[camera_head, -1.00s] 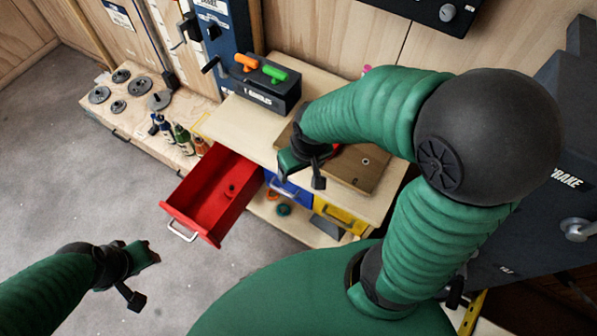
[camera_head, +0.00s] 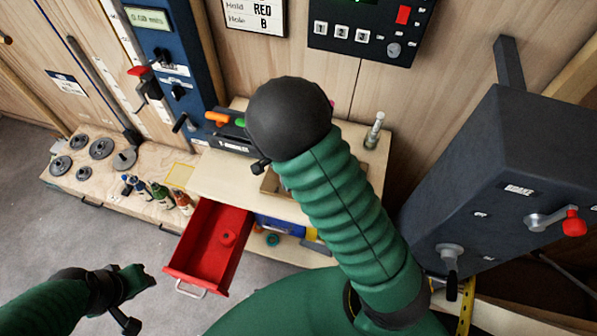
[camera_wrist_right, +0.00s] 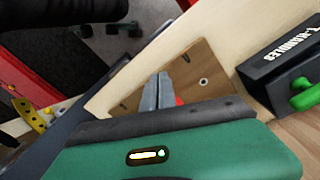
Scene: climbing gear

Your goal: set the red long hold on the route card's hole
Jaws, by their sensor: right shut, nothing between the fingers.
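The route card (camera_head: 254,14) on the wall reads Hold RED, Hole B. A brown wooden board (camera_head: 271,183) lies on the bench, mostly hidden behind my right arm. In the right wrist view the board (camera_wrist_right: 215,68) shows a ringed hole (camera_wrist_right: 204,82). A red piece (camera_wrist_right: 179,100), perhaps the red long hold, shows beside my right fingers, mostly hidden. My right gripper (camera_wrist_right: 156,80) is shut and empty over the board; in the head view it is largely hidden. My left gripper (camera_head: 143,282) hangs over the floor, apart from everything; its opening is unclear.
An open red drawer (camera_head: 190,272) holds a small round red piece (camera_head: 228,238). A block with orange and green T-handles (camera_wrist_right: 290,75) stands beside the board. Bottles (camera_head: 160,192) and grey discs (camera_head: 102,148) stand at left. A dark brake cabinet (camera_head: 480,180) stands at right.

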